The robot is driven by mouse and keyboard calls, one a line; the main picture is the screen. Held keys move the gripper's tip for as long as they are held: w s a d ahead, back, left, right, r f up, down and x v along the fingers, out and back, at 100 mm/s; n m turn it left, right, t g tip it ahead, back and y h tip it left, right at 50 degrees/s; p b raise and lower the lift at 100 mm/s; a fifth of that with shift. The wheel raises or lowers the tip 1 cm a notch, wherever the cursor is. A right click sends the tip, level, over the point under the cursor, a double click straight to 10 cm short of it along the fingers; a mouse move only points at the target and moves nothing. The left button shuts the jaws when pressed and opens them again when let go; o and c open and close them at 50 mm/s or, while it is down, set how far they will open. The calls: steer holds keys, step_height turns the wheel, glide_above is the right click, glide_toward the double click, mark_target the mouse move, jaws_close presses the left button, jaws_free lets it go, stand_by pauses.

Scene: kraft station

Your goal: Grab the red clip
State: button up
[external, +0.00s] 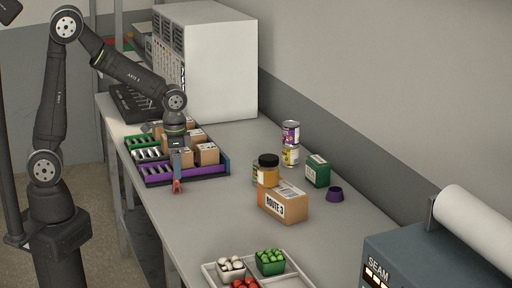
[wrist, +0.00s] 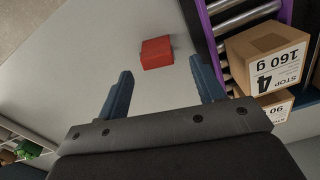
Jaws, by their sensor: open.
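The red clip shows in the wrist view as a small red block (wrist: 157,52) lying on the grey bench. In the external view my gripper (external: 177,168) points down beside the roller rack. I cannot tell the exact height of the fingertips above the bench.
A roller rack with a purple lane (external: 187,173) and cartons (external: 207,154) stands close by; a carton (wrist: 268,58) is near my right finger in the wrist view.

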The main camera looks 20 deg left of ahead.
mark_target(176, 184)
steer(key=shift+s+a+f, duration=0.1)
steer(key=shift+s+f, duration=0.1)
steer(key=shift+f, duration=1.75)
steer(key=c, duration=1)
steer(key=shift+r, duration=0.1)
steer(key=shift+c, duration=0.2)
